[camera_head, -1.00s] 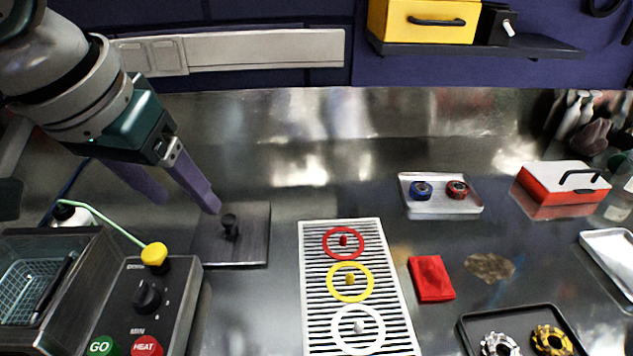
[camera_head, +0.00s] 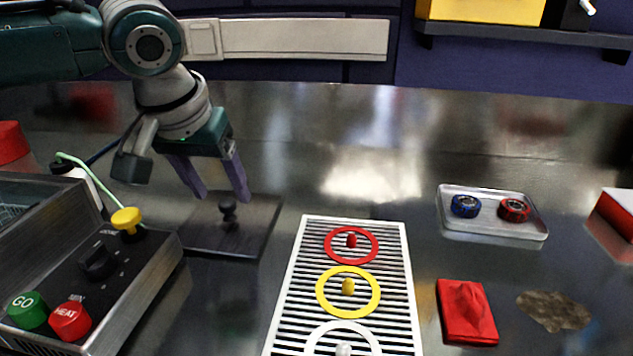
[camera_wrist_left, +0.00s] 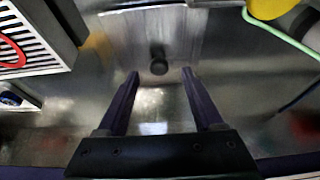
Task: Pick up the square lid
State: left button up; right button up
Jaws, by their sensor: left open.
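The square lid (camera_head: 254,239) is a dark flat metal plate with a black knob (camera_head: 228,208) standing at its middle. It lies on the metal bench, between the control box and the white slatted rack. My left gripper (camera_head: 222,197) is open, its two purple fingers pointing down around the knob's area, above or just behind it. In the left wrist view the knob (camera_wrist_left: 158,66) shows ahead of the gap between the open fingers (camera_wrist_left: 160,78), with nothing held. The lid (camera_wrist_left: 188,28) shows around it. My right gripper is in neither view.
The control box (camera_head: 135,262) with green, red and yellow buttons stands close left of the lid. The slatted rack (camera_head: 398,262) with coloured rings lies right. A tray (camera_head: 492,228) with two small wheels, a red cloth (camera_head: 467,318) and a stain lie further right. The bench behind the lid is clear.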

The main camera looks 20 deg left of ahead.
aim_at(229, 212)
pick_arm(q)
jog(key=shift+x, duration=1.2)
grip_shut()
